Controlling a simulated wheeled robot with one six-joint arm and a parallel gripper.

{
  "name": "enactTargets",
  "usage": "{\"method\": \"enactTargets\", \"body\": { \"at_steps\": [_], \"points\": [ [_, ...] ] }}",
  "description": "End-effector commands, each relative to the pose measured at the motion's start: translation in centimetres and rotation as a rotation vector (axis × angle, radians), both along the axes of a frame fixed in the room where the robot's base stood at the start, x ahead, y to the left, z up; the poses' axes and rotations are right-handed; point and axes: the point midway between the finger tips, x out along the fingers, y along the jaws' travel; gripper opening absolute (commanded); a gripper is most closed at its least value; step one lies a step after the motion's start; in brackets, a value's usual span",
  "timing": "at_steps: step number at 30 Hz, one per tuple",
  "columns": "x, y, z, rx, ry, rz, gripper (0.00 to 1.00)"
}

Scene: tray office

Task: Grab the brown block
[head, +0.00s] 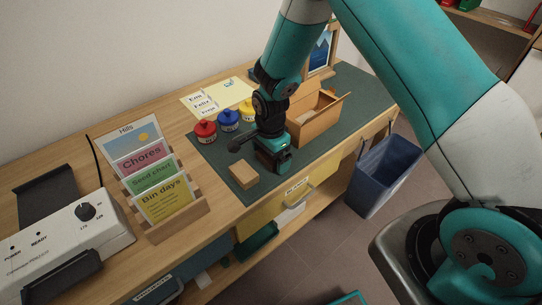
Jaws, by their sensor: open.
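The brown block (244,175) is a small light-brown block lying on the dark green mat (228,185), near the mat's front left part. My gripper (241,147) is just above and behind the block in the picture, with its dark fingers pointing left. It is open and looks empty. A gap shows between the fingers and the block; the exact distance is hard to tell.
Red (204,129), blue (229,121) and yellow (247,112) pots stand behind my gripper. A card rack (178,222) and a white device (65,240) stand left.

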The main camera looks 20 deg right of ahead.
Motion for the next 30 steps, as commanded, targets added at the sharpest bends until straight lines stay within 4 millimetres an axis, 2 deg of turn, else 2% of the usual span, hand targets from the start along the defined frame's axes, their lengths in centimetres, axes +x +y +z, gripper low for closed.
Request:
{"method": "enactTargets", "body": {
  "at_steps": [6,8,12,13,23,26,30],
  "points": [
    [0.0,0.0,-0.1,0.000,-0.001,0.000,1.00],
    [0.0,0.0,-0.1,0.000,-0.001,0.000,0.89],
    [0.0,0.0,-0.1,0.000,-0.001,0.000,0.56],
    [0.0,0.0,-0.1,0.000,-0.001,0.000,0.53],
    [0.1,0.0,0.2,0.001,-0.002,0.000,0.52],
    [0.1,0.0,0.9,0.001,-0.003,0.000,0.52],
    [0.1,0.0,3.2,0.002,-0.005,0.000,0.52]
  ]
}}
